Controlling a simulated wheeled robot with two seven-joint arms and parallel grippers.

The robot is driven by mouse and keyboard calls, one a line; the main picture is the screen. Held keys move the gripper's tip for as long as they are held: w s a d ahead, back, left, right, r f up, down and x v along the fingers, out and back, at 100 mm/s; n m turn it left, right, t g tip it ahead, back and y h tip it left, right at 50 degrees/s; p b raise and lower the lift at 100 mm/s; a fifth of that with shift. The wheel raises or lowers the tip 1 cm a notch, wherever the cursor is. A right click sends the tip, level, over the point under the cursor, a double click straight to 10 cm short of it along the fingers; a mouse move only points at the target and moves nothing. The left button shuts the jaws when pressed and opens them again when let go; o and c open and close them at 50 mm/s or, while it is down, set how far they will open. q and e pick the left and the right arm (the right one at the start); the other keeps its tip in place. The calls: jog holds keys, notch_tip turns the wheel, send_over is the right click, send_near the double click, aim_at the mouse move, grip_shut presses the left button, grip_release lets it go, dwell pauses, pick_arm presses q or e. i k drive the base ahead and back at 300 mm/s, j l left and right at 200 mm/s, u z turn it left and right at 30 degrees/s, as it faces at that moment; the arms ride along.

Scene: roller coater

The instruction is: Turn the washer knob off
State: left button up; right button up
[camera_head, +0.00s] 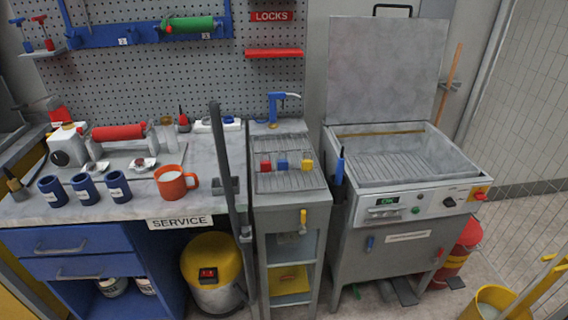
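The washer (345,232) stands at the right, a grey metal cabinet with its lid (385,70) raised upright and its basin open. Its sloped front panel (425,203) carries a small green-lit display (388,201), a green button (415,210) and a black knob (449,202) near the right end. A red switch on a yellow plate (479,194) sits right of the knob. The knob's pointer is too small to read.
A narrow sink stand (290,205) is left of the washer. The bench (120,210) at the left holds a red-orange mug (175,183) and several blue cups. A yellow bucket (492,302) and a yellow rail (540,290) are at the lower right.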

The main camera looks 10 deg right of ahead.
aim_at(448, 201)
jog(key=z, duration=1.25)
jog(key=j+z, duration=0.25)
jog(key=i+l, duration=0.05)
jog(key=l, duration=0.05)
